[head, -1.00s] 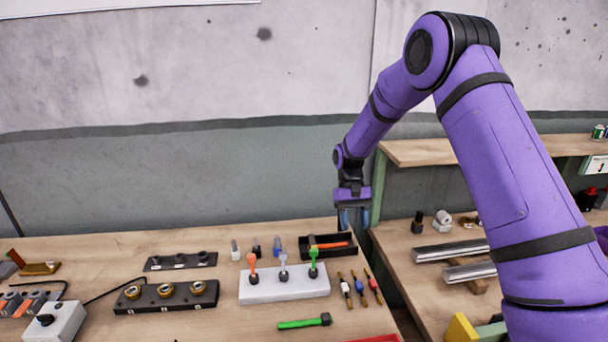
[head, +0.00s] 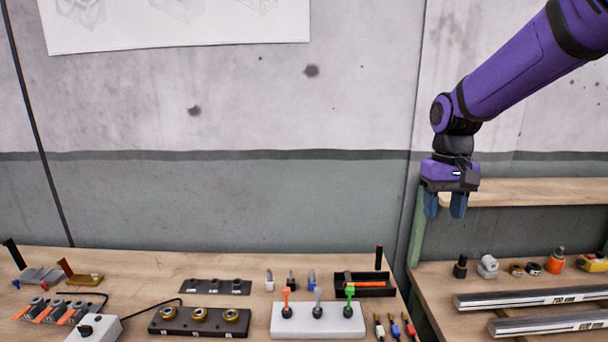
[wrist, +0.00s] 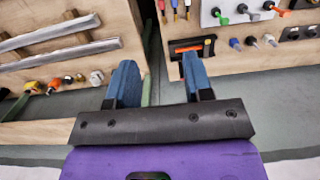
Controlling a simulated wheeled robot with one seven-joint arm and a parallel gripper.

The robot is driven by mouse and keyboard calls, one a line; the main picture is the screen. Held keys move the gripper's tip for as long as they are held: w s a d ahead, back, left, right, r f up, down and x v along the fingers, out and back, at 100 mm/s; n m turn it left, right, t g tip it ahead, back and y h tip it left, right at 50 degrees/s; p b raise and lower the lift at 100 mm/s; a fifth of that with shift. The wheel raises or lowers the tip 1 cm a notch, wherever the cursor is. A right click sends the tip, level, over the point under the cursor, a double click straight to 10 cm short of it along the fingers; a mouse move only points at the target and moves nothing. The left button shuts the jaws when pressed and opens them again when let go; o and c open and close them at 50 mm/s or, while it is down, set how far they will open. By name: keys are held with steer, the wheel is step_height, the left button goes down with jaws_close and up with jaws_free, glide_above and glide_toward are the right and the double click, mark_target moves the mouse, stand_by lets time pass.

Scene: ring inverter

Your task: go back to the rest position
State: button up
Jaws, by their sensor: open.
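My gripper (head: 445,205) hangs from the purple arm at the right of the head view, fingers pointing down. Its two blue fingers are apart with nothing between them. It is above the tables, in front of the wall and near the green post. In the wrist view my gripper (wrist: 158,85) also shows open and empty, with the gap between the two tables beyond its fingers.
The left table (head: 130,262) holds a white block (head: 330,325) with coloured pegs, a black tray (head: 378,291), and a dark plate with brass rings (head: 200,333). The right table holds metal rails (head: 530,298) below a wooden shelf (head: 540,190). A green post (head: 416,235) stands between.

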steer(key=s+d+r+t, duration=0.1)
steer(key=s+r+t, duration=0.2)
steer(key=s, duration=0.8)
steer(key=s+d+r+t, duration=0.2)
steer(key=s+r+t, duration=0.1)
steer(key=s, duration=0.9)
steer(key=shift+s+r, duration=0.2)
steer(key=shift+r, duration=0.3)
steer(key=shift+d, duration=0.1)
stand_by(0.4)
